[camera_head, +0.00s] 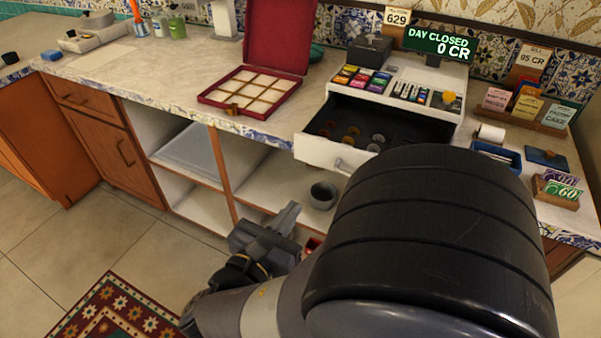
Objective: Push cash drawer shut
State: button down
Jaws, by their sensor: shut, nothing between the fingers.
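The cash drawer (318,151) stands open under the white cash register (420,72) on the counter. Its pale front juts out past the counter edge and has a metal handle (344,166). Coins lie in its dark inside. The drawer's right part is hidden behind my large dark arm link. My gripper (289,216) is low, in front of the open shelves, below and to the left of the drawer front. It is shut and empty, apart from the drawer in the picture.
A red box (270,60) with a gridded inside lies open left of the register. A grey bowl (323,195) sits on the shelf behind my gripper. A display (438,43) reads "DAY CLOSED 0 CR". Card stands and a blue tray (496,156) are at right. Tiled floor (140,240) is clear at left.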

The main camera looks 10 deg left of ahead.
jog(key=a, duration=0.1)
jog(key=b, duration=0.1)
send_near(321, 157)
jog(key=shift+n, duration=0.3)
jog(key=x, duration=0.6)
jog(key=shift+w+d+r, duration=0.1)
jog(key=shift+w+d, duration=0.15)
jog(key=shift+w, duration=0.1)
